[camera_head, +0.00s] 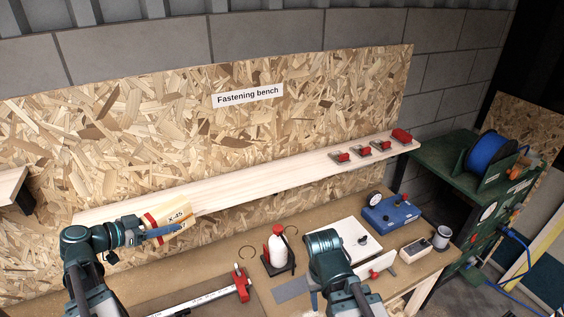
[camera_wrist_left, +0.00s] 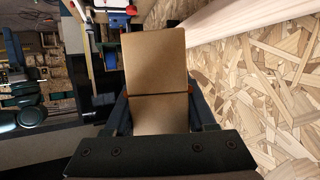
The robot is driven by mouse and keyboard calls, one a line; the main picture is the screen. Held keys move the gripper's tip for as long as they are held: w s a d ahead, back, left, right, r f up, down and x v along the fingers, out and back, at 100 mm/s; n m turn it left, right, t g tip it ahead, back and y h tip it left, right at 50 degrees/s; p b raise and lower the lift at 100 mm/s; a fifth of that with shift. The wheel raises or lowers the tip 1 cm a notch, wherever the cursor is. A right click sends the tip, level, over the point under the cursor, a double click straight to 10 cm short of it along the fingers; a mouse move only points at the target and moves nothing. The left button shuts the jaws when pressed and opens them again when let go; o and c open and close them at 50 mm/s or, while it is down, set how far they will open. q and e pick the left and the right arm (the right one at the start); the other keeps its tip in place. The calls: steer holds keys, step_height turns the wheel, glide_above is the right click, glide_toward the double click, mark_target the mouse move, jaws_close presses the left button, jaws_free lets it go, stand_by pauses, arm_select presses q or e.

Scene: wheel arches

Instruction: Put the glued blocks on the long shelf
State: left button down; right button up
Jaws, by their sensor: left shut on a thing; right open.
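The glued blocks (camera_head: 181,213), pale with an "X-45" label and a red band at one end, are in my left gripper (camera_head: 163,231), which is shut on them. They are tilted in front of the left part of the long shelf (camera_head: 265,184); whether they touch it is unclear. In the left wrist view, the blocks (camera_wrist_left: 156,58) show as two brown faces with a dark seam, between the fingers of my left gripper (camera_wrist_left: 158,105). My right gripper (camera_head: 318,275) is open over the bench beside the white board; its fingertips are mostly hidden by its wrist.
Several red clamps (camera_head: 365,151) sit on the shelf's right end; its middle is bare. On the bench (camera_head: 225,235) are a white bottle with red cap (camera_head: 278,249), a bar clamp (camera_head: 205,297), a white board (camera_head: 350,238), a blue gauge box (camera_head: 389,212) and a cup (camera_head: 442,237).

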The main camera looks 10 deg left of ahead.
arm_select(q)
steer(key=shift+w+d+r, duration=0.2)
steer(key=shift+r, duration=0.25)
steer(key=w+a, duration=0.1)
steer(key=w, duration=0.3)
steer(key=w+a+f, duration=0.1)
steer(key=w, duration=0.4)
steer(key=w+a+b, duration=0.1)
steer(key=w+a, duration=0.1)
steer(key=w, duration=0.3)
steer(key=shift+a+f, duration=0.1)
steer(key=shift+f, duration=0.1)
steer(key=shift+w+a, duration=0.15)
steer(key=shift+w, duration=0.4)
step_height(320, 180, down, 4)
steer(key=b, duration=0.3)
steer(key=shift+w+r+b, duration=0.1)
steer(key=shift+b, duration=0.3)
